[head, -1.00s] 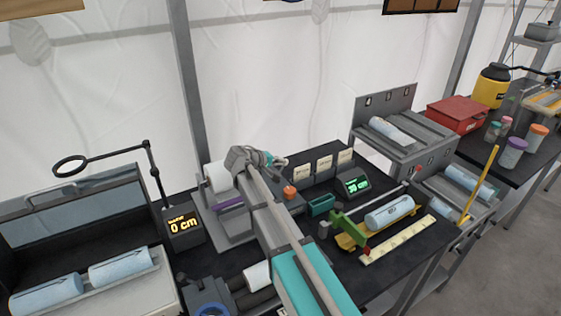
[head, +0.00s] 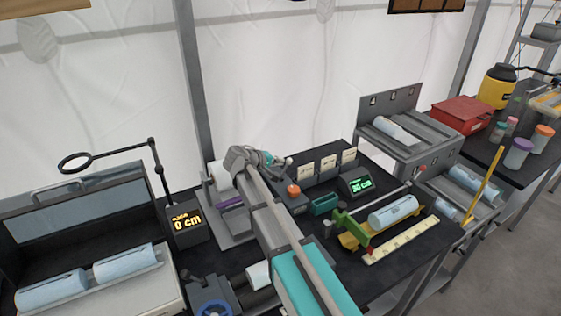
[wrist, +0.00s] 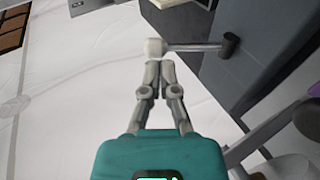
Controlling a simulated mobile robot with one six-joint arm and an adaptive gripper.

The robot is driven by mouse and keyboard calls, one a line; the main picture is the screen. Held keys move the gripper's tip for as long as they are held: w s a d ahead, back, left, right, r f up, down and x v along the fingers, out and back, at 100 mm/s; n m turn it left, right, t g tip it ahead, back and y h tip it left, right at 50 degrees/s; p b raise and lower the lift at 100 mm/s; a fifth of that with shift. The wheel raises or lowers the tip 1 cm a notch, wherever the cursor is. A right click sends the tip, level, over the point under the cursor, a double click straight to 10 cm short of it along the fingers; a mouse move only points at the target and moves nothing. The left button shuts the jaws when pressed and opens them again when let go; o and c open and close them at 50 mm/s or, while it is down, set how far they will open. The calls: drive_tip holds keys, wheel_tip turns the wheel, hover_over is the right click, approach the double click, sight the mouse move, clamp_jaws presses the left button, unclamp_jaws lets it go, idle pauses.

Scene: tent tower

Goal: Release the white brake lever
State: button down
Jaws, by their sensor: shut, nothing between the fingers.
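The brake lever shows in the wrist view as a white, blocky knob (wrist: 155,47) on a thin grey rod (wrist: 195,46). The rod runs right to a dark pivot (wrist: 230,45) on a grey housing (wrist: 262,40). My gripper (wrist: 160,66) is shut and empty, its fingertips just below the knob in the picture. I cannot tell whether they touch it. In the head view my gripper (head: 280,160) is over the middle of the bench, with a small pale knob (head: 289,160) at its tip. My arm hides part of the machine behind it.
A black display (head: 185,222) reads 0 cm. A purple bar (head: 231,203) and white roll (head: 220,174) are left of my arm. An orange button (head: 293,189), green display (head: 360,184) and yellow cradle with a blue roll (head: 394,211) are to the right.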

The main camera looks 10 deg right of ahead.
drive_tip(key=p+v, duration=0.6)
drive_tip(key=v, duration=0.7)
drive_tip(key=shift+r+p, duration=0.3)
drive_tip(key=shift+r, duration=0.15)
drive_tip(key=shift+s, duration=0.1)
drive_tip(key=s+d+f+m+g+y, duration=0.1)
drive_tip(key=s+d+f+g+y, duration=0.1)
drive_tip(key=s+d, duration=0.3)
drive_tip(key=s+d+f+m+g+y, duration=0.2)
drive_tip(key=s+d+f+y, duration=0.2)
drive_tip(key=s, duration=0.5)
drive_tip(key=s+d+f+m+g+y, duration=0.2)
drive_tip(key=s+d+f+y, duration=0.1)
drive_tip(key=s+d, duration=0.4)
drive_tip(key=shift+d+f+g+y, duration=0.3)
drive_tip(key=shift+d+f+y, duration=0.1)
drive_tip(key=shift+d+f, duration=0.2)
drive_tip(key=shift+s+m+y, duration=0.3)
drive_tip(key=shift+s+y, duration=0.1)
drive_tip(key=shift+s, duration=0.25)
